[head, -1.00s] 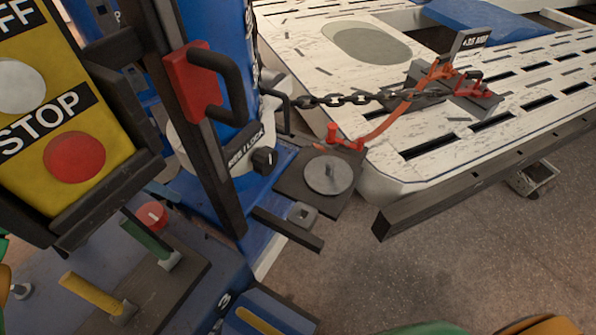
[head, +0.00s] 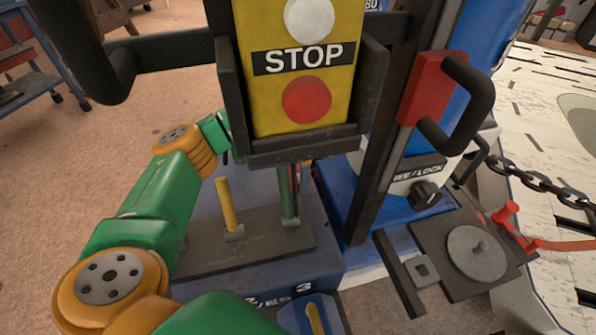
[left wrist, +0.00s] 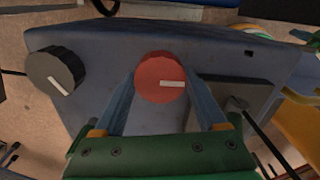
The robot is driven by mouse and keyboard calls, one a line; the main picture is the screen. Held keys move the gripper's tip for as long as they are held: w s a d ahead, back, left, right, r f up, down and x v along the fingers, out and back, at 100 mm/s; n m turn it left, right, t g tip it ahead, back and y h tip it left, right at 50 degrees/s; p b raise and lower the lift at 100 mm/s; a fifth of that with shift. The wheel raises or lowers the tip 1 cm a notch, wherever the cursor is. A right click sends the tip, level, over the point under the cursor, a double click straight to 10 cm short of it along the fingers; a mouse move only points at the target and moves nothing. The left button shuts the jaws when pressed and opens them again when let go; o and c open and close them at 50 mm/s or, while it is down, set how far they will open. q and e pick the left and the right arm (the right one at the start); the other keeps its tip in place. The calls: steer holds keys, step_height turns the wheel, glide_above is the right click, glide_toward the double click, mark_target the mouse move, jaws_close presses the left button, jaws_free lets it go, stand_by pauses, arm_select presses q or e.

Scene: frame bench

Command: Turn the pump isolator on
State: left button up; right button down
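The pump isolator appears to be the red round knob (left wrist: 160,78) with a white pointer mark, on the face of a blue-grey box (left wrist: 100,45). In the left wrist view the mark lies about level, toward the right. My left gripper (left wrist: 160,88) is open, its two blue-grey fingers on either side of the knob. Whether they touch it I cannot tell. In the head view my green and orange left arm reaches behind the yellow STOP panel (head: 300,95), which hides the gripper and most of the knob. My right gripper is out of view.
A black knob (left wrist: 55,70) sits left of the red one. A yellow lever (head: 228,205) and a green lever (head: 288,195) stand on a dark plate (head: 250,250). Open floor lies at left.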

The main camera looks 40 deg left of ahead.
arm_select(q)
steer(key=c, duration=0.6)
steer(key=shift+r+m, duration=0.1)
steer(key=shift+m, duration=0.2)
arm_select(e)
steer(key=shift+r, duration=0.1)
arm_select(q)
steer(key=m+p, duration=0.1)
steer(key=m, duration=0.1)
steer(key=shift+m, duration=0.3)
steer(key=m, duration=0.3)
steer(key=shift+m+p, duration=0.3)
steer(key=shift+p, duration=0.05)
steer(key=m, duration=0.5)
steer(key=shift+w, duration=0.1)
steer(key=m, duration=0.3)
steer(key=shift+m, duration=1.6)
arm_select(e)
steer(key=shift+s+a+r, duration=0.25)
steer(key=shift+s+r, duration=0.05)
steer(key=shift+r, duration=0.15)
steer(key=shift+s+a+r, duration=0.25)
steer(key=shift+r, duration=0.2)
